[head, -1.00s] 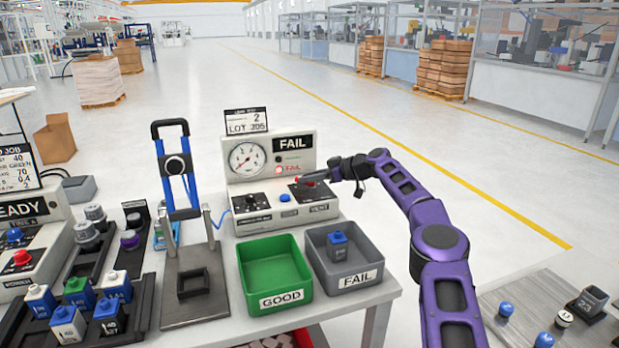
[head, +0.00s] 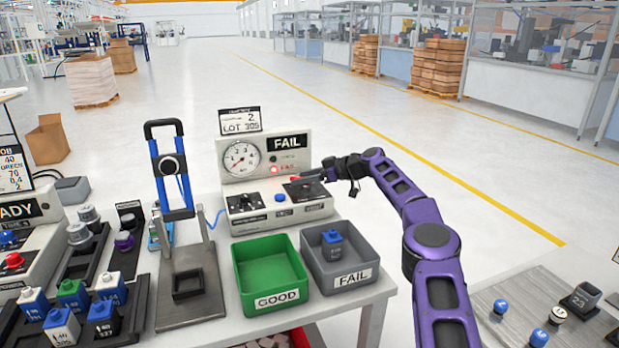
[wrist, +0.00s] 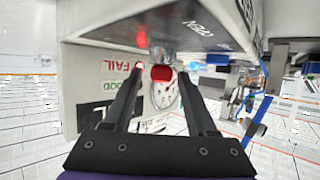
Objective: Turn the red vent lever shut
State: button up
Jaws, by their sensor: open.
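The red vent lever (head: 295,179) sits on the dark vent panel at the right of the grey test box (head: 236,208). In the wrist view the red end of the lever (wrist: 162,73) shows between the tips of my two dark fingers. My gripper (head: 312,176) reaches in from the right at the lever, fingers apart; it also shows in the wrist view (wrist: 160,70). I cannot tell whether a finger touches the lever. An OPEN label (wrist: 197,29) is on the panel. The gripper partly hides the lever and panel in the head view.
The box has a gauge (head: 241,159), a lit red FAIL lamp, a black knob and a blue button (head: 280,197). In front stand a green GOOD bin (head: 270,300) and a grey FAIL bin (head: 352,278) holding a blue-topped part. A press (head: 190,295) stands left.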

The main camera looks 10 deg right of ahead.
jog(key=v, duration=1.7)
jog(key=shift+d, duration=0.2)
jog(key=shift+s+f, duration=0.1)
